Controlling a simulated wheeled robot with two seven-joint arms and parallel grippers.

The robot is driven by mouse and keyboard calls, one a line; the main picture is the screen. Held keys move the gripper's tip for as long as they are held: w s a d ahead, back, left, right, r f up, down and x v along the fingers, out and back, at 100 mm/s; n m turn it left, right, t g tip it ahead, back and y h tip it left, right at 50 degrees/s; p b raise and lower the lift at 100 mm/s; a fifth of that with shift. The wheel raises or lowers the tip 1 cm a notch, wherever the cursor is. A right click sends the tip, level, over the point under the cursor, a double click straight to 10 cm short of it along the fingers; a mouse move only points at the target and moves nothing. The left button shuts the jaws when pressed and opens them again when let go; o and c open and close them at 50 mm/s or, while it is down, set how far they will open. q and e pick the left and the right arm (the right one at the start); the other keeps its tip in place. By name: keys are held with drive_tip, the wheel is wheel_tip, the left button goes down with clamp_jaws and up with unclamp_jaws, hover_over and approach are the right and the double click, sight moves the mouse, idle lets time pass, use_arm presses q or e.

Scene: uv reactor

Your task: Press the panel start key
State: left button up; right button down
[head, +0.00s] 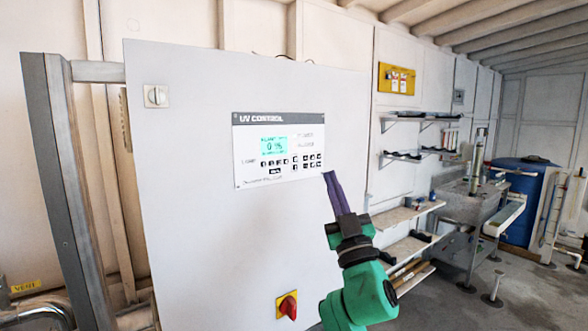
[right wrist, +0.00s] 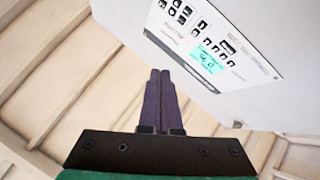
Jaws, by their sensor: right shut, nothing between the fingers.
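The UV CONTROL panel (head: 312,133) is on the front of a large grey-white cabinet (head: 200,200). It has a lit cyan display (head: 269,146) and rows of small dark keys (head: 307,162); their labels are too small to read, so I cannot tell which is start. My right gripper (head: 328,175) is shut and empty, its long purple fingers pointing up at the panel's lower right corner. In the right wrist view, the shut fingertips (right wrist: 160,72) are close to the panel's keys (right wrist: 205,32), and I see no clear contact. My left gripper is not in view.
A red rotary switch (head: 287,305) on a yellow plate is low on the cabinet, and a small switch (head: 156,96) is at its upper left. Shelves (head: 405,215), a sink (head: 468,203) and a blue barrel (head: 518,200) stand to the right.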

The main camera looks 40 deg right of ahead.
sight(295, 167)
drive_tip(key=shift+w+b, duration=1.5)
drive_tip(key=shift+w, duration=2.9)
drive_tip(key=shift+d, duration=0.1)
drive_tip(key=shift+w, duration=0.4)
drive_tip(key=shift+w+b, duration=0.25)
drive_tip(key=shift+b, duration=0.15)
drive_tip(key=shift+s, duration=0.1)
drive_tip(key=shift+s+p, duration=0.35)
drive_tip(key=shift+s, duration=0.35)
